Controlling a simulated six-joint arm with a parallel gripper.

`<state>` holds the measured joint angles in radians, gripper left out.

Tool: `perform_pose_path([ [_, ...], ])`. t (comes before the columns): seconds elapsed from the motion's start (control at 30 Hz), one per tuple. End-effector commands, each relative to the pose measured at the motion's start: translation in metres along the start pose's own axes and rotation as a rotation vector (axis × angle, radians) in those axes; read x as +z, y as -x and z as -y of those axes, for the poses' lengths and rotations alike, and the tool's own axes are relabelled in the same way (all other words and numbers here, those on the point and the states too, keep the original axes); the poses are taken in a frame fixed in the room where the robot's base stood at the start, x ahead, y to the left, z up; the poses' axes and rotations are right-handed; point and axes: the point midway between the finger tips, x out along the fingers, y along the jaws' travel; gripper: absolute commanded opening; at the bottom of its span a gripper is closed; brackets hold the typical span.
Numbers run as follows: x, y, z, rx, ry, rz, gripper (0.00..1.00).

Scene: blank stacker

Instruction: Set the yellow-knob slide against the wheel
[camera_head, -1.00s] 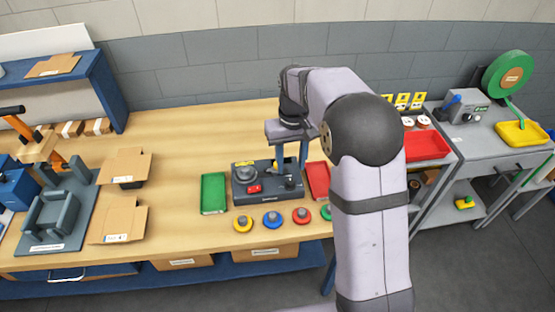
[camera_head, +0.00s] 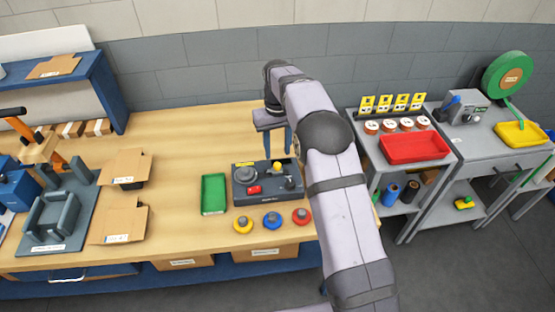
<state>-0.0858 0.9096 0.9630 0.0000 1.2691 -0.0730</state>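The dark grey device (camera_head: 268,195) sits on the wooden bench. Its grey round wheel (camera_head: 245,174) is at the left of its top. The yellow knob (camera_head: 277,167) stands at the back right of the top, to the right of the wheel and apart from it. The slide under the knob is too small to make out. A red piece (camera_head: 254,189) lies in front of the wheel. My gripper (camera_head: 278,151) points down above and just behind the yellow knob. Its two blue fingers look apart, with nothing seen between them.
A green tray (camera_head: 213,194) lies left of the device. Yellow (camera_head: 242,225), blue (camera_head: 271,220) and red (camera_head: 302,217) round pieces stand along the bench front. My arm covers the bench right of the device.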

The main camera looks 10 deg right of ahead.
Motion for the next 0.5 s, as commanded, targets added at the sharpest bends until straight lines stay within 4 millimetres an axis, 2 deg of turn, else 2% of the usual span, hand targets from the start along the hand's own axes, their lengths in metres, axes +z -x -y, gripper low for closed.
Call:
perform_pose_path([
  [0.3,0.002,-0.039,0.0,0.0,0.0,0.005,0.39],
  [0.5,0.001,-0.054,0.0,0.0,0.0,0.001,0.39],
])
